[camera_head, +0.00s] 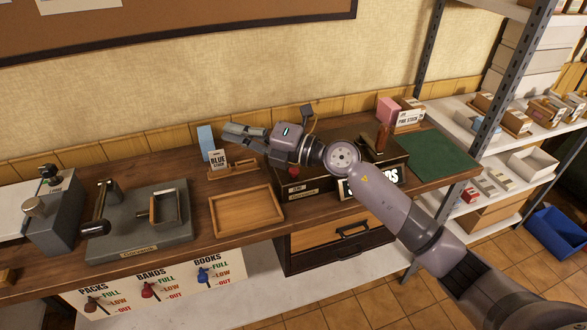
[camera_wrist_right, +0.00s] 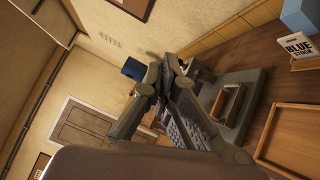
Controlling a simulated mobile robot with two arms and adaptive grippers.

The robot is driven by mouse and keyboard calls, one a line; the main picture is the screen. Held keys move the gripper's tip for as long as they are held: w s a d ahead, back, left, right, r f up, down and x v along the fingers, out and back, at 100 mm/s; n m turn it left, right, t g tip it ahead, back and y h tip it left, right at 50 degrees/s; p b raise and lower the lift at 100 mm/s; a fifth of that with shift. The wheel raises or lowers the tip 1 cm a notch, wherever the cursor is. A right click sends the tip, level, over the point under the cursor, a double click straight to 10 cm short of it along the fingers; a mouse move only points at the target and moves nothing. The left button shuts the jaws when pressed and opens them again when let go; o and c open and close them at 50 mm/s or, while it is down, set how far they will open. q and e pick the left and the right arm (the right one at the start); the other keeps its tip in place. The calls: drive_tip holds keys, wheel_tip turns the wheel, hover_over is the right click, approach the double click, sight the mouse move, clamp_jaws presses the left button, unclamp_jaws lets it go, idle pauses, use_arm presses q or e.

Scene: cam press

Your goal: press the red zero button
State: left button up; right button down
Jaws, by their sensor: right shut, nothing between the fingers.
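My left gripper is not in view.
A dark press plate with a lever (camera_head: 101,212) stands right of the grey device. A wooden tray (camera_head: 246,232), blue stock card (camera_head: 218,160) and drawer unit (camera_head: 340,238) lie farther right. Selector knobs for packs, bands and books (camera_head: 148,290) line the bench front.

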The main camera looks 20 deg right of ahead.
drive_tip(key=w+d+f+n+g+h, duration=0.3)
drive_tip(key=w+d+f+h, duration=0.1)
drive_tip(key=d+h, duration=0.15)
drive_tip(key=g+h, duration=0.1)
drive_tip(key=h, duration=0.3)
hover_over(294, 173)
drive_tip(key=w+d, duration=0.1)
drive_tip(key=w, duration=0.1)
wheel_tip(294, 173, down, 2)
drive_tip(key=shift+s+d+m, duration=0.15)
drive_tip(key=shift+s+m, duration=0.05)
drive_tip(key=shift+m, duration=0.1)
drive_tip(key=shift+f, duration=0.1)
wheel_tip(294, 173, down, 8)
drive_tip(key=b, duration=0.5)
drive_tip(key=shift+r, duration=0.2)
drive_tip(key=shift+f+b, duration=0.35)
drive_tip(key=shift+f, duration=0.15)
drive_tip(key=shift+f, duration=0.4)
